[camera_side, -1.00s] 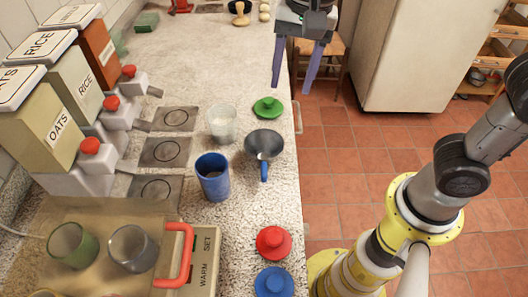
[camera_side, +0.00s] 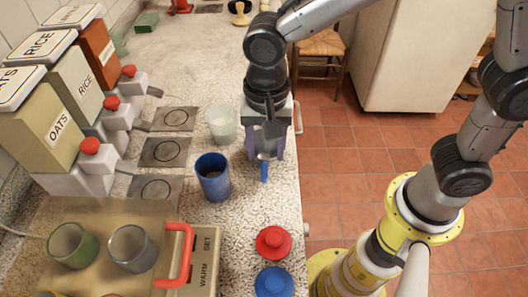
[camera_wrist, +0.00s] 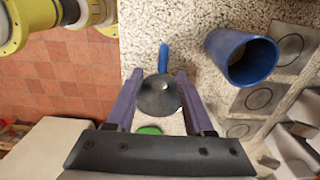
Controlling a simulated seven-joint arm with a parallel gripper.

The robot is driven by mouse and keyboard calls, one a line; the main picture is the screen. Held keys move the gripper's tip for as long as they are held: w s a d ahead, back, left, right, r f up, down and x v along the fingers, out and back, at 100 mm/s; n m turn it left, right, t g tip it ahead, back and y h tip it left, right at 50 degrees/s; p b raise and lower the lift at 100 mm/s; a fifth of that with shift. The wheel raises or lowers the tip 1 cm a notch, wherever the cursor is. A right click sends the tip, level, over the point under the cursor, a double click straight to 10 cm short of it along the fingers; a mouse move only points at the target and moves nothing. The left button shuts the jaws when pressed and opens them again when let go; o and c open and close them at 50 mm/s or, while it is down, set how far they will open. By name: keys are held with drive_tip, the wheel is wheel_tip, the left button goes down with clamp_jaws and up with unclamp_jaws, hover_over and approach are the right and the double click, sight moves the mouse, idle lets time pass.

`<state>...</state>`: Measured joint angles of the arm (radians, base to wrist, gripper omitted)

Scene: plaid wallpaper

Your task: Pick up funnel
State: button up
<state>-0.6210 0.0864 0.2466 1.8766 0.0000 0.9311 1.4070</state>
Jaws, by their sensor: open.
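The funnel is a dark grey bowl with a blue handle-like end (camera_side: 264,171), lying on the speckled counter near its right edge. In the side view my gripper hides most of its bowl. In the wrist view the funnel's round grey bowl (camera_wrist: 159,95) shows between the fingertips, with the blue end pointing away. My gripper (camera_side: 265,155) is open, pointing down over the funnel, with one finger on each side of the bowl. In the wrist view my gripper (camera_wrist: 157,76) has a visible gap between its fingers. I cannot tell whether the fingers touch the funnel.
A blue cup (camera_side: 213,178) stands close left of the funnel, and a clear glass (camera_side: 222,124) stands behind it. Red (camera_side: 273,242) and blue (camera_side: 274,282) lids lie nearer the front. A green lid (camera_wrist: 150,130) shows in the wrist view. The counter drops off at right.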

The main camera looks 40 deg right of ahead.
sight(264, 167)
drive_tip(key=f, duration=0.3)
drive_tip(key=shift+s+a+f, duration=0.2)
drive_tip(key=shift+a+f, duration=0.15)
drive_tip(key=shift+a, duration=0.05)
drive_tip(key=shift+f, duration=0.6)
drive_tip(key=shift+c, duration=0.3)
clamp_jaws()
